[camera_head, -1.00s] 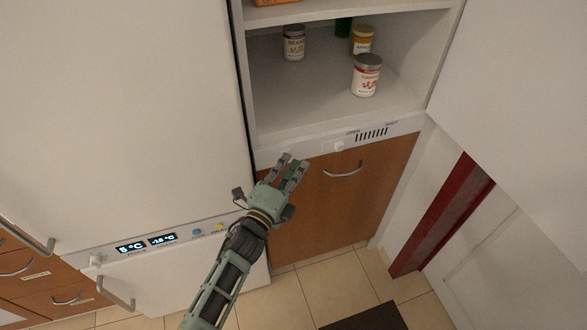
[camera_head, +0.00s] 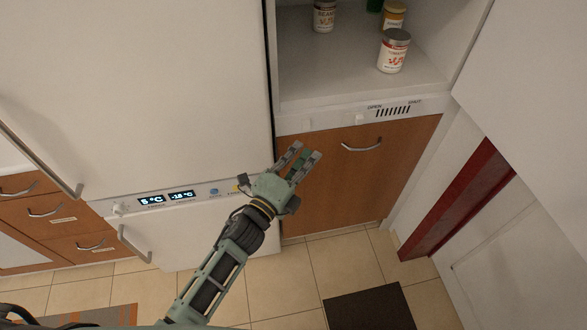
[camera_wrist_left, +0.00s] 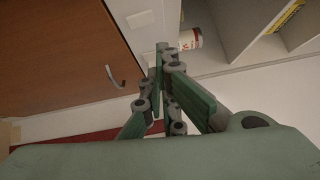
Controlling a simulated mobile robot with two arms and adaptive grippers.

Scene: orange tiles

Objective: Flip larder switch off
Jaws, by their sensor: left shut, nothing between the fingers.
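A white strip (camera_head: 335,117) runs below the open shelf and above a brown cabinet door. It carries a small pale switch (camera_head: 308,124) at its left and a white knob (camera_head: 359,119) beside the slots marked OPEN and SHUT. I cannot read which control is the larder's. My left gripper (camera_head: 306,150) is shut and empty. In the head view it appears just below the strip's left part, over the door's upper left; contact cannot be told. In the left wrist view the gripper (camera_wrist_left: 165,56) shows in the middle. My right gripper is out of view.
The brown door (camera_head: 350,175) has a metal handle (camera_head: 361,146). Several cans, one white (camera_head: 393,52), stand on the shelf. A white fridge (camera_head: 130,90) with a display is at left. A dark mat (camera_head: 368,308) lies on the tiled floor.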

